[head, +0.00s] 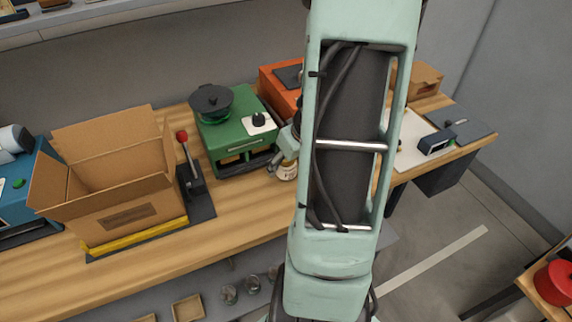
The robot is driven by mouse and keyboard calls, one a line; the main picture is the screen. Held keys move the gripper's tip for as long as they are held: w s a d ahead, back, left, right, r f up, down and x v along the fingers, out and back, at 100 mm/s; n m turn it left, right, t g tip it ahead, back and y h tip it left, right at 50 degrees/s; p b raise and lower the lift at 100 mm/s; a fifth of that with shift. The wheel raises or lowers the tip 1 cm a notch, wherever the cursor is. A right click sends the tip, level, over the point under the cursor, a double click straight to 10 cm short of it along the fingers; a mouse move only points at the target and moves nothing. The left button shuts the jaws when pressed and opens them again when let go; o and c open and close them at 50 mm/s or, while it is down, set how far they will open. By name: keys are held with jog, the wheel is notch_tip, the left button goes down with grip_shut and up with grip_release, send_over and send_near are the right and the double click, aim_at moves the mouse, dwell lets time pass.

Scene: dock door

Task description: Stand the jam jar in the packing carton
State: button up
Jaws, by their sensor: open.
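The packing carton (128,213) stands open-topped on the left part of the wooden bench, its flaps folded outward. I cannot see its floor behind the front wall. A small jar with a pale label (286,173), which looks like the jam jar, stands on the bench in front of the green machine. My gripper (284,156) is open at the jar, close to its upper part. My arm hides much of the gripper and the jar's right side, so I cannot tell whether the fingers touch it.
A lever with a red knob (188,157) stands right of the carton. The green machine (233,135) and an orange box (279,82) stand behind the jar. A yellow bar (136,236) runs along the carton's front. Bare bench (235,207) lies between carton and jar.

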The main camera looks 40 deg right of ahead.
jog(key=shift+w+f, duration=0.25)
jog(key=shift+f, duration=0.35)
jog(key=shift+c, duration=0.3)
jog(key=c, duration=1.6)
jog(key=shift+o, duration=0.2)
jog(key=shift+r, duration=0.1)
